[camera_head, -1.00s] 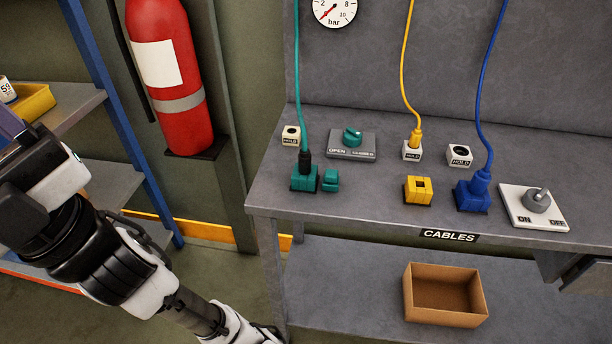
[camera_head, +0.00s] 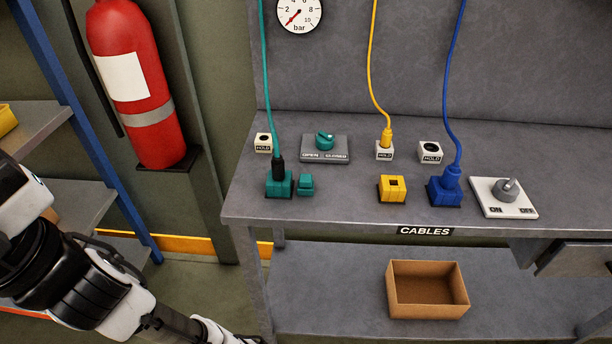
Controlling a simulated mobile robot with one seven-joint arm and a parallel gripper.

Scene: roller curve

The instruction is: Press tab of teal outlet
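The teal outlet (camera_head: 279,187) sits near the left front of the grey bench. A dark plug (camera_head: 279,166) on a teal cable (camera_head: 267,90) stands upright in it. A small separate teal block, apparently the tab (camera_head: 306,184), is just to the right of the outlet. My arm comes in at the lower left, beside and below the bench's left end. My gripper is out of view past the bottom edge, so its fingers cannot be seen.
Close by on the bench are a teal OPEN/CLOSED knob (camera_head: 325,142), a yellow outlet (camera_head: 391,189), a blue outlet (camera_head: 444,190) and an ON/OFF switch (camera_head: 505,190). A cardboard box (camera_head: 428,305) is on the lower shelf. A fire extinguisher (camera_head: 135,90) hangs left.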

